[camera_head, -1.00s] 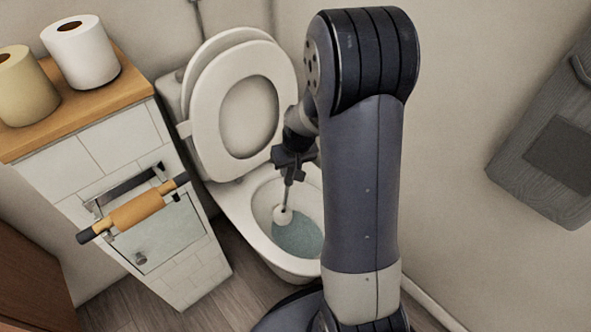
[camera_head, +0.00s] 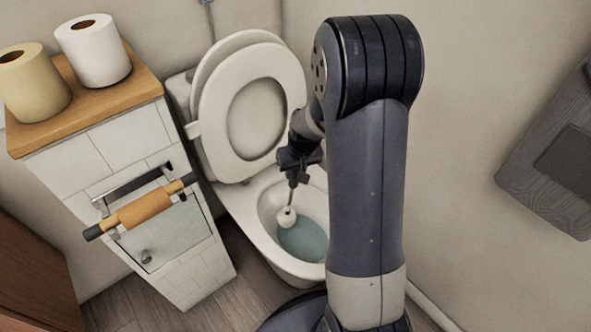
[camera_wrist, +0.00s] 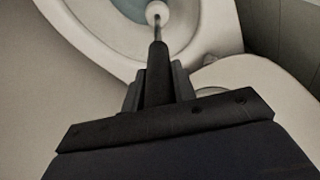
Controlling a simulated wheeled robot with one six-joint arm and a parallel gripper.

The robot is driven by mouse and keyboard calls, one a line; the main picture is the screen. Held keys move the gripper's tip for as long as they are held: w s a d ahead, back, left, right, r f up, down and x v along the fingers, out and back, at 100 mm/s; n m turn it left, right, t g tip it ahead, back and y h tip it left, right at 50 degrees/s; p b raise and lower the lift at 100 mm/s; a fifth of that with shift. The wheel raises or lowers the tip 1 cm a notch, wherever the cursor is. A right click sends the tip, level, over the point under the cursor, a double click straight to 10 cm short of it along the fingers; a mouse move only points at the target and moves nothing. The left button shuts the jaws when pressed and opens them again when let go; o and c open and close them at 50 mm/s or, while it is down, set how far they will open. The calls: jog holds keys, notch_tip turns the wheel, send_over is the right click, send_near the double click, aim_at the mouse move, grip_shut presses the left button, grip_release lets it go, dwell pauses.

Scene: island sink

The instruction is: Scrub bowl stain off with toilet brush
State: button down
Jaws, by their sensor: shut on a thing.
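The toilet bowl (camera_head: 258,208) stands open in the head view, with its lid and seat (camera_head: 238,115) raised. Blue-grey water (camera_head: 304,241) lies in it. My gripper (camera_head: 297,165) is shut on the dark handle of the toilet brush (camera_head: 287,216) and holds it over the bowl. The brush's white head is inside the bowl, by the water's upper left edge. In the wrist view the handle (camera_wrist: 157,75) runs up from between my fingers to the white head (camera_wrist: 157,10). I cannot make out a stain; my arm hides the bowl's right side.
A tiled cabinet (camera_head: 110,150) with a wooden top stands left of the toilet and bears two paper rolls (camera_head: 93,50). A holder with an orange roll (camera_head: 145,208) sticks out of its front. A grey box (camera_head: 550,165) hangs on the right wall.

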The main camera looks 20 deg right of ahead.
jog(key=shift+w+a+f+b, duration=0.2)
jog(key=shift+w+f, duration=0.15)
jog(key=shift+w, duration=0.15)
jog(key=shift+w+a+f+b, duration=0.15)
jog(key=shift+w+f+b, duration=0.05)
jog(key=shift+w+f, duration=0.2)
dwell(0.6)
jog(key=shift+w+d, duration=0.1)
jog(key=shift+d, duration=0.05)
jog(key=w+d, duration=0.3)
jog(key=d, duration=0.2)
jog(key=shift+r, duration=0.35)
dwell(2.7)
jog(key=shift+w, duration=0.1)
jog(key=shift+r, duration=0.1)
